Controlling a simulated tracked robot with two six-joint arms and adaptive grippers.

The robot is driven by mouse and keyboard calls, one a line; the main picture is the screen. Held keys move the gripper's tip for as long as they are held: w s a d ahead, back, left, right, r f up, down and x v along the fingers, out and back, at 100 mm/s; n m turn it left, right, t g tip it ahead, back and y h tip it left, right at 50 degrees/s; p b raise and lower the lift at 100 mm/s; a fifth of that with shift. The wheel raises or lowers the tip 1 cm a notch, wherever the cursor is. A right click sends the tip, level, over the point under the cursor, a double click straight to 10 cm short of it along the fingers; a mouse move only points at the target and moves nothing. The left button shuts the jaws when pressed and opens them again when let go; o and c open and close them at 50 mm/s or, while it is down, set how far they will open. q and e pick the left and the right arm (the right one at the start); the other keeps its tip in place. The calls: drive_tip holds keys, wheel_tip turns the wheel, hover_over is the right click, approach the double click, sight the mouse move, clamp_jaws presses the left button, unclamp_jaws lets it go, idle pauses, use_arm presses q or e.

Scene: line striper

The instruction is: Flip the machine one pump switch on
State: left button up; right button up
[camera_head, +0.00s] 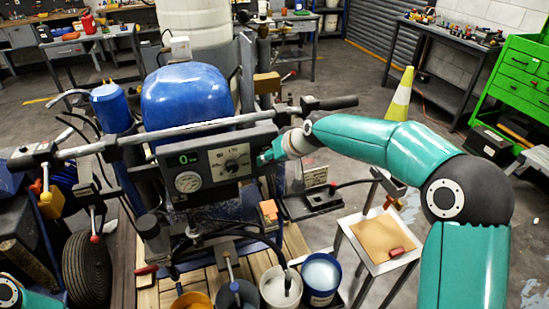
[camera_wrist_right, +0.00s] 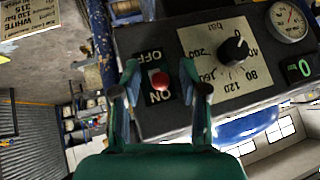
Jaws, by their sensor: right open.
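Machine one's grey control panel (camera_head: 222,164) sits below the handlebar, with a round gauge, a bar dial and a green digital display (camera_head: 187,159) that shows 0. In the right wrist view, which sees the panel upside down, the red-tipped pump switch (camera_wrist_right: 160,81) stands between the OFF and ON labels. I cannot tell which way its lever leans. My right gripper (camera_wrist_right: 159,88) is open, one finger on each side of the switch; contact is unclear. In the head view my right gripper (camera_head: 270,154) is at the panel's right end and hides the switch. My left gripper is out of view.
The black dial knob (camera_wrist_right: 234,50) is beside the switch, and the pressure gauge (camera_wrist_right: 289,21) is farther along. The handlebar (camera_head: 200,130) runs just above the panel. A small stand (camera_head: 378,240) is to the right, and several buckets (camera_head: 321,275) stand below.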

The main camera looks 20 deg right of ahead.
drive_tip(key=v, duration=1.1)
drive_tip(key=shift+s+r, duration=0.25)
drive_tip(key=shift+d, duration=0.15)
drive_tip(key=s+a+f+g, duration=0.1)
drive_tip(key=s+f+g, duration=0.15)
drive_tip(key=f, duration=0.75)
drive_tip(key=s+a+f+g, duration=0.2)
drive_tip(key=s+f, duration=0.2)
drive_tip(key=f, duration=0.6)
drive_tip(key=s+a+f+g, duration=0.15)
drive_tip(key=s+f, duration=0.25)
drive_tip(key=f, duration=0.7)
drive_tip(key=s+a+f+m, duration=0.1)
drive_tip(key=s+a+f, duration=0.1)
drive_tip(key=s+f, duration=0.4)
drive_tip(key=s+a+f+m, duration=0.1)
drive_tip(key=s+f, duration=0.5)
drive_tip(key=s, duration=0.6)
drive_tip(key=shift+a+f+g+y, duration=0.2)
drive_tip(key=shift+a+g+y, duration=0.15)
drive_tip(key=shift+a, duration=0.5)
